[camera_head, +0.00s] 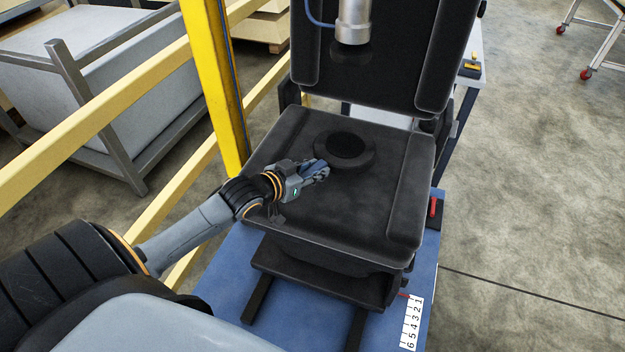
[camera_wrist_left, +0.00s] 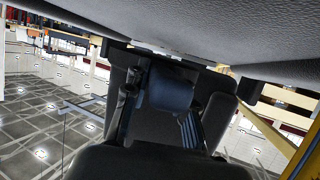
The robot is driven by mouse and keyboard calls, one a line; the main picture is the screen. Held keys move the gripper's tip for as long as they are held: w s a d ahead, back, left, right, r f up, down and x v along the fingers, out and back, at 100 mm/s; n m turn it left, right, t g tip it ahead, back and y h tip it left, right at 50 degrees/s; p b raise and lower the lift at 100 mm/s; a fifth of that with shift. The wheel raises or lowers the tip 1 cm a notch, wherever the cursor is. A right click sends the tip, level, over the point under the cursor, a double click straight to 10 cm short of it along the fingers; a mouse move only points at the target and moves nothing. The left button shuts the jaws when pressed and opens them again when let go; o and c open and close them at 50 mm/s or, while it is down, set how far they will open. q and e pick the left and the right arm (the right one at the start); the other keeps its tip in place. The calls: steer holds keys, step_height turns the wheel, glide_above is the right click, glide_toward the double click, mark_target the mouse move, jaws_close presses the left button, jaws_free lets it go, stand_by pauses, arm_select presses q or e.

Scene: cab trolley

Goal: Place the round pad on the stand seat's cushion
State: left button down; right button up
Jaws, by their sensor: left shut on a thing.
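The round pad (camera_head: 357,161) is a black disc with a darker round centre. In the head view it is over the rear middle of the black seat cushion (camera_head: 330,208), level or nearly so. I cannot tell whether it rests on the cushion or is just above it. My left gripper (camera_head: 319,170) reaches in from the left, low over the cushion, and is shut on the pad's near left edge. In the left wrist view dark gripper fingers (camera_wrist_left: 158,120) show, but their grip is hard to make out. My right gripper is not in view.
The black backrest (camera_head: 400,60) rises behind the cushion, with a silver cylinder (camera_head: 354,22) hanging in front of it. A yellow post (camera_head: 215,80) and rail stand close on the left. The blue stand top (camera_head: 225,275) shows below the seat.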

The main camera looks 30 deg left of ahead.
mark_target(312, 188)
arm_select(q)
steer(key=shift+s+f, duration=0.15)
steer(key=shift+f, duration=0.7)
steer(key=shift+s+f, duration=0.1)
steer(key=shift+f, duration=0.75)
steer(key=c, duration=1.1)
jaws_free()
steer(key=shift+f, duration=0.15)
steer(key=v, duration=1.2)
